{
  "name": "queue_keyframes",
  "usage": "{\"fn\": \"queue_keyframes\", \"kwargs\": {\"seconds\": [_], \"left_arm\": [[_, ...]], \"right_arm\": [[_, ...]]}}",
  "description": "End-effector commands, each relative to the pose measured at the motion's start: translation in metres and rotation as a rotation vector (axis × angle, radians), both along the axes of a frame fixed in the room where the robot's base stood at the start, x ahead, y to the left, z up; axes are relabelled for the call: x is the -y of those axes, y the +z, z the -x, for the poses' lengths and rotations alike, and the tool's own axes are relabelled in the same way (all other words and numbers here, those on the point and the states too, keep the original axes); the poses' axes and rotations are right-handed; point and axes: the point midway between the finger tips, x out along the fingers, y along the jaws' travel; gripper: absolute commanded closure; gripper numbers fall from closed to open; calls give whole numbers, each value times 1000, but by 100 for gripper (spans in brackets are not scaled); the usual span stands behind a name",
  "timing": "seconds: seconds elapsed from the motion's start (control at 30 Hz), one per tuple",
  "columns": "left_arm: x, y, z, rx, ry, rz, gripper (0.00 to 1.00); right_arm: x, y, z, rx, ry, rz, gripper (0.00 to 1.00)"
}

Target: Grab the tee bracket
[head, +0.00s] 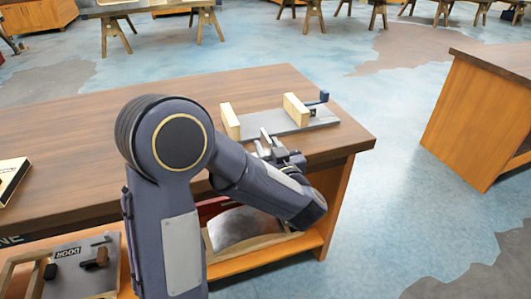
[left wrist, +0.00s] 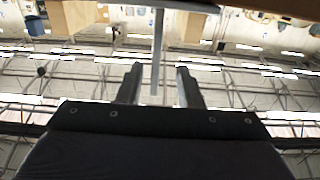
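In the left wrist view, a thin grey T-shaped piece, which looks like the tee bracket (left wrist: 158,55), has its crossbar at the top edge. Its stem points down between the two fingers of my left gripper (left wrist: 158,82). The fingers are open, with a visible gap on each side of the stem. In the head view, my left gripper (head: 270,144) is at the near edge of the grey fixture plate (head: 325,119), and the bracket is hard to make out there. My right gripper is not in view.
The plate lies on a brown wooden workbench (head: 90,125) and carries two upright wooden blocks (head: 296,110) and a dark blue clamp (head: 318,99). A lower shelf holds a panel marked DOOR (head: 75,285). Another bench (head: 470,115) stands at the right, across clear floor.

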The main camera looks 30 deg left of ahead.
Motion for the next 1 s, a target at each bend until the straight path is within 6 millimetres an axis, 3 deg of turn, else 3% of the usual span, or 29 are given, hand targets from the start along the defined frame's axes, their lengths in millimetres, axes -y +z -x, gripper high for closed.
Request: {"fn": "queue_keyframes", "kwargs": {"seconds": [0.3,0.6,0.87,1.0], "left_arm": [[-30,-8,-32,2,1,1,67],[-35,-7,-37,1,-2,0,67],[-35,-7,-37,1,-2,0,99],[-35,-7,-37,1,-2,0,100]], "right_arm": [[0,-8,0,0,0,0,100],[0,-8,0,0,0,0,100],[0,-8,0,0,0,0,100],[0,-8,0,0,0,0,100]]}}
